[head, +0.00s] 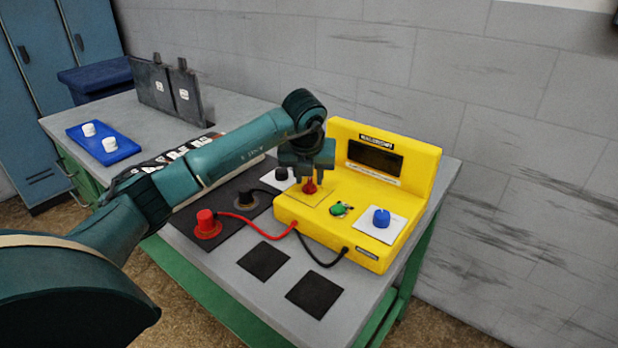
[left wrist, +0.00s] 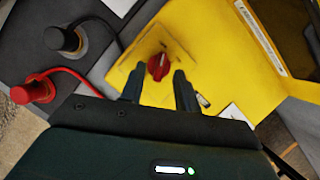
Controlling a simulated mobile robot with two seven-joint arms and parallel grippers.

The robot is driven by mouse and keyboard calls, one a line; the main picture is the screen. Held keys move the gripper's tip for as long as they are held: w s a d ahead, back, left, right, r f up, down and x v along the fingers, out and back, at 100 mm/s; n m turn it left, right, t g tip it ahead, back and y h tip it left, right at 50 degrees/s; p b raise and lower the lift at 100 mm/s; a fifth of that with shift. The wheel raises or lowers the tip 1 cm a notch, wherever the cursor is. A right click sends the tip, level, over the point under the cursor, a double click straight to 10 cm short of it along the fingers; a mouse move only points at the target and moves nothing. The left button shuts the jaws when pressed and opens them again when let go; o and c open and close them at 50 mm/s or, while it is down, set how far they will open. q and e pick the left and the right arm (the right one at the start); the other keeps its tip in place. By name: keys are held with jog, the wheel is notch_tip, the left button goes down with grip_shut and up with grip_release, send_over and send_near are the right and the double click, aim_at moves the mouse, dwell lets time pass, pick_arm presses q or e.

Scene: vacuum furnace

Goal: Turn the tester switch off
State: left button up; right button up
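The yellow tester (head: 398,220) stands on the grey table, with a dark display on its raised back. Its red rotary switch (head: 310,187) sits on the left part of the front panel. My left gripper (head: 308,180) is just above the switch, pointing down. In the left wrist view, the red switch (left wrist: 159,66) lies just beyond the two separated fingertips (left wrist: 155,76), in line with the gap between them. The fingers hold nothing; whether they touch the switch is unclear. My right gripper is in neither view.
A green button (head: 340,209) and a blue knob (head: 381,217) are on the tester. Red (head: 206,222) and black (head: 245,198) probes with cables stand left of it on a dark mat. Two dark squares (head: 263,261) lie in front. A blue tray (head: 103,143) is farther left.

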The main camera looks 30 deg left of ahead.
pick_arm(q)
jog(key=v, duration=1.2)
jog(key=shift+b, duration=0.35)
jog(key=shift+f, duration=0.1)
